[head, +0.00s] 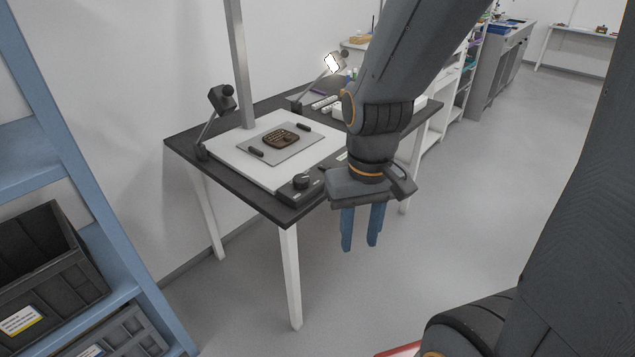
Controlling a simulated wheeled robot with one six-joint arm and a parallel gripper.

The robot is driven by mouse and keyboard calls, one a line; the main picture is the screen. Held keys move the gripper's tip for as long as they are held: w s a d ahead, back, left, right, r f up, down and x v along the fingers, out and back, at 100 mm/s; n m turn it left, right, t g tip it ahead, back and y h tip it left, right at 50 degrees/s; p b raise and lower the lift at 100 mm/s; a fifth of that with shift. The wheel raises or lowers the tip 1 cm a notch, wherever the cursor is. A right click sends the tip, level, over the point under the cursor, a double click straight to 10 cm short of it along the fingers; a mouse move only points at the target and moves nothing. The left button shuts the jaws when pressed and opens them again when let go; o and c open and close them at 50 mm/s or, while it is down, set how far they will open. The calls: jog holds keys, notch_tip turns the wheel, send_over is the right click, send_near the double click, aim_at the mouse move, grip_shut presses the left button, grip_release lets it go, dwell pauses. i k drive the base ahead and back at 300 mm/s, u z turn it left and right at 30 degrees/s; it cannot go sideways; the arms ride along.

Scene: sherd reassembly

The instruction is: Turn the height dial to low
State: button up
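The likely height dial is a dark round knob (301,181) on a small black control box (299,188) at the near corner of the table. Its setting and markings are too small to read. My gripper (360,247) points down in front of the table, to the right of the knob and lower in the picture. Its two blue fingers are apart with nothing between them. It does not touch the knob.
The dark-topped table (184,143) carries a white board with a grey plate (262,140), a brown sherd piece (281,139), a metal post (238,60) and two lamps. A blue shelf (90,200) with dark bins (45,265) stands left. Open floor (480,180) lies right.

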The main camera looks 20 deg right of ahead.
aim_at(300, 181)
jog(key=z, duration=0.5)
jog(key=k, duration=1.1)
jog(key=z, duration=1.05)
jog(key=i, duration=1.35)
jog(key=u, duration=0.75)
jog(key=i, duration=0.75)
jog(key=u, duration=0.9)
